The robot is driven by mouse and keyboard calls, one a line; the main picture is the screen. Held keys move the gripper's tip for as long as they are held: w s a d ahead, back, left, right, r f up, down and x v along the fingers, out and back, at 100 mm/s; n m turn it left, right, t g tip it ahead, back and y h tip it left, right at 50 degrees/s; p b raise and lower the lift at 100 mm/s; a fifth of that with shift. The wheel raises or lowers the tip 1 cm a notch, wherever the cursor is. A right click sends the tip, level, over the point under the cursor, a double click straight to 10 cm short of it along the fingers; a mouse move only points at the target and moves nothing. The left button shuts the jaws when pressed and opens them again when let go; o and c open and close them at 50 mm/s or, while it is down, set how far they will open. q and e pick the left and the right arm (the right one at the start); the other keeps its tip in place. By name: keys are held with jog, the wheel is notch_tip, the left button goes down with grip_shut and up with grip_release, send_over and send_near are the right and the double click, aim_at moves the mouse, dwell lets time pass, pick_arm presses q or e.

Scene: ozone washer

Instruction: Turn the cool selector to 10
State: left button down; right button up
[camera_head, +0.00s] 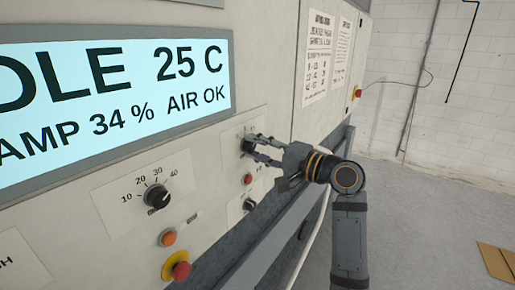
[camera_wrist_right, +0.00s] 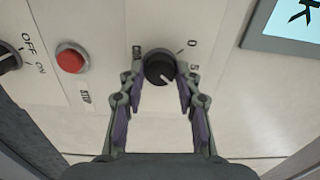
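The cool selector appears to be the black round knob (camera_wrist_right: 160,69) in the right wrist view, with a pale pointer line and the marks 0 and 5 beside it. The rest of its scale is hidden. In the head view the knob (camera_head: 247,145) is partly covered by my fingers. My right gripper (camera_head: 253,147) reaches the panel from the right. In the wrist view its two fingertips (camera_wrist_right: 160,80) stand apart on either side of the knob, very close to it. I cannot tell whether they touch it. My left gripper is not in view.
A red button (camera_wrist_right: 71,60) and an OFF/ON knob (camera_wrist_right: 9,60) lie nearby. A 10-to-40 knob (camera_head: 156,196), an orange button (camera_head: 168,238) and a red emergency button (camera_head: 180,269) sit further left. A lit display (camera_head: 110,95) is above. A rail (camera_head: 285,230) runs below the panel.

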jog(key=o, duration=0.3)
jog(key=shift+d, duration=0.1)
jog(key=shift+v, duration=5.95)
jog(key=shift+s, duration=0.1)
